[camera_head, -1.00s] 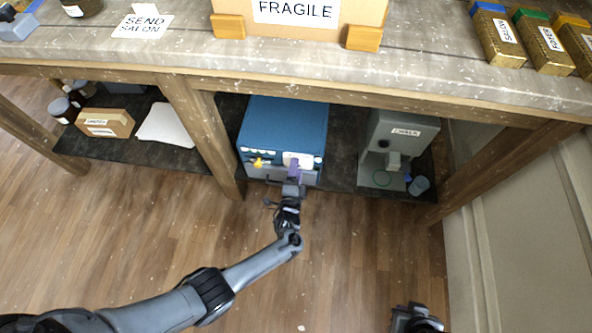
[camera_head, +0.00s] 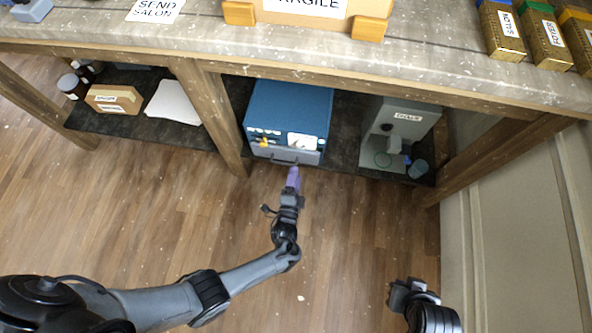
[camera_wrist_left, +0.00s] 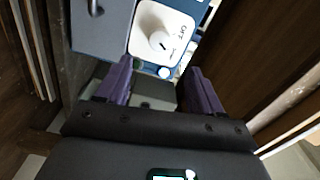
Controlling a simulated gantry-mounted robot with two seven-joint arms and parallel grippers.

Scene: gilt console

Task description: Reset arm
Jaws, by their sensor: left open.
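My left gripper (camera_head: 293,180) has purple fingers and is in front of the blue box (camera_head: 290,108) on the lower shelf, apart from it. In the left wrist view its two purple fingers (camera_wrist_left: 160,90) are spread with nothing between them. That view also shows the box's white panel with a round knob (camera_wrist_left: 158,40) and a grey front with a handle (camera_wrist_left: 95,8). My right gripper (camera_head: 408,292) is at the lower right of the head view, over the floor; its fingers are too unclear to judge.
A grey machine (camera_head: 398,130) stands right of the box on the shelf. A wooden table leg (camera_head: 212,120) is to its left, with a cardboard box (camera_head: 113,99) and dark jars beyond. The tabletop (camera_head: 400,62) overhangs. Open wood floor (camera_head: 170,220) lies in front.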

